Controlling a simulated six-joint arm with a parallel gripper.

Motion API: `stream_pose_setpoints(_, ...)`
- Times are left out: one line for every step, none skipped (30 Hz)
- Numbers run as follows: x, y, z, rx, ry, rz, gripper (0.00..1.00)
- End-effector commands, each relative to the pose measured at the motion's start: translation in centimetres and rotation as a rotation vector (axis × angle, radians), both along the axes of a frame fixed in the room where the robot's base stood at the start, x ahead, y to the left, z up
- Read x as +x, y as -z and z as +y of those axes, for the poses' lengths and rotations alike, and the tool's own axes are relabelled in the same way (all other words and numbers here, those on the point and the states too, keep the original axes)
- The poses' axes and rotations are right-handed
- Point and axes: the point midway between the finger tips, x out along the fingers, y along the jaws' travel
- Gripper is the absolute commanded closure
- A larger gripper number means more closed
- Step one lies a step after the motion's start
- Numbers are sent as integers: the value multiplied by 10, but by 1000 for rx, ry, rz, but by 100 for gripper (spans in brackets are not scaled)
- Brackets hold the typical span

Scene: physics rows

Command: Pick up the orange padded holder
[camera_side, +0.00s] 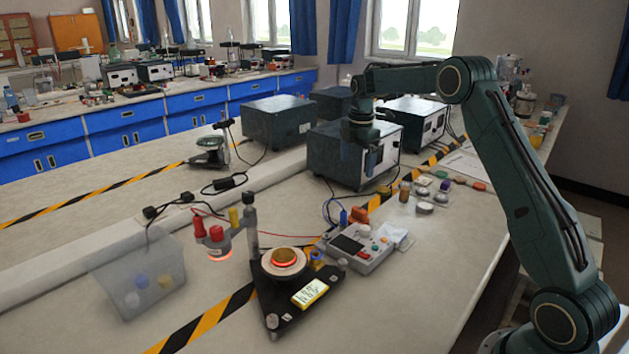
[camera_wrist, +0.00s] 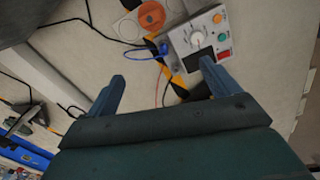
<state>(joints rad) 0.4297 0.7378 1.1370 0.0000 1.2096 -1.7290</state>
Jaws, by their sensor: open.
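A round orange piece with a pale rim (camera_side: 284,257) sits on a black triangular base (camera_side: 268,300) in the side view. A round orange piece also shows at the top of the wrist view (camera_wrist: 151,15). A smaller orange block (camera_side: 360,214) stands behind the grey control box (camera_side: 358,249); I cannot tell which orange thing is the padded holder. My gripper (camera_side: 371,168) hangs above the bench in front of a dark instrument case. In the wrist view my gripper (camera_wrist: 161,76) has its fingers apart, with nothing between them.
The control box with knob and screen also shows in the wrist view (camera_wrist: 198,37). A clear bin (camera_side: 140,280) stands at left. Several small jars and lids (camera_side: 425,193) lie at right. Cables (camera_side: 215,185) cross the bench. The front right bench is clear.

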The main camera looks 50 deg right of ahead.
Motion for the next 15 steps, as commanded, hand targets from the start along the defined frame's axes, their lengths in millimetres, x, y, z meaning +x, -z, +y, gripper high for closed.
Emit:
stream_pose_setpoints(4,14,-10,4,-26,13,12)
stream_pose_setpoints(5,20,-15,5,-44,18,12)
stream_pose_setpoints(7,27,-20,7,-67,25,12)
stream_pose_setpoints(8,33,-24,9,-84,31,12)
stream_pose_setpoints(10,38,-28,11,-98,34,12)
stream_pose_setpoints(10,44,-32,13,-116,40,12)
stream_pose_setpoints(11,49,-35,14,-128,43,12)
stream_pose_setpoints(12,52,-38,15,-138,46,12)
stream_pose_setpoints(12,56,-40,16,-151,49,12)
stream_pose_setpoints(13,58,-42,17,-157,50,12)
stream_pose_setpoints(13,60,-43,18,-163,51,12)
stream_pose_setpoints(13,62,-44,18,-170,53,12)
stream_pose_setpoints(13,63,-45,19,-173,53,12)
stream_pose_setpoints(13,63,-45,19,-175,53,12)
stream_pose_setpoints(13,64,-45,19,-177,54,12)
